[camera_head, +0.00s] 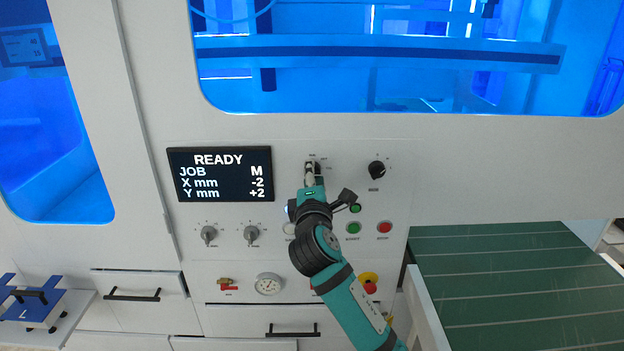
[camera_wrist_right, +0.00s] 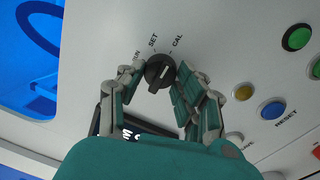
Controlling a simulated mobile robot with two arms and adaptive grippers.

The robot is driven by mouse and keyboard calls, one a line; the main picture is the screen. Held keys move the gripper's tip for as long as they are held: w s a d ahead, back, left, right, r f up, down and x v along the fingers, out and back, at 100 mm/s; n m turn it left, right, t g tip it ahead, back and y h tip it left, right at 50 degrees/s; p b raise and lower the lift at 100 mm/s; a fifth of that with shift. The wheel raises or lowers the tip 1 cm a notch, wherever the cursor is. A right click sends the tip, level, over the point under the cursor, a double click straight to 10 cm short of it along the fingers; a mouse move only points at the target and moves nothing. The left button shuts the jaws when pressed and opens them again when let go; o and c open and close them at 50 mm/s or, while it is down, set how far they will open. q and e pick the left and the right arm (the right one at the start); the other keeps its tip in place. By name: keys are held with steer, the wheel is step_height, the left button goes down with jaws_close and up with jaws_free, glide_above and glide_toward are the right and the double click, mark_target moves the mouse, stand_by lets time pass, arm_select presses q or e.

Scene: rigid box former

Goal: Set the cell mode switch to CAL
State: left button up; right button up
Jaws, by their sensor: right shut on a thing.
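The cell mode switch (camera_wrist_right: 160,72) is a round black knob on the white panel, with the labels RUN, SET and CAL around it. In the head view the switch (camera_head: 316,164) is mostly hidden behind my right gripper (camera_head: 311,174). In the right wrist view my right gripper (camera_wrist_right: 158,80) has one finger on each side of the knob and is shut on it. The knob's ridge slants, and I cannot tell surely which label it points at. My left gripper is not in view.
Left of the switch a black display (camera_head: 220,174) reads READY, JOB M, X -2, Y +2. Another black knob (camera_head: 377,169) is to the right. Green (camera_head: 354,228) and red (camera_head: 385,227) buttons sit below, with a gauge (camera_head: 268,284) lower left. A green conveyor (camera_head: 510,280) lies at right.

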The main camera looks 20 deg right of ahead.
steer(key=shift+f, duration=0.1)
stand_by(0.3)
steer(key=o, duration=1.2)
steer(key=shift+c, duration=0.2)
steer(key=v, duration=1.2)
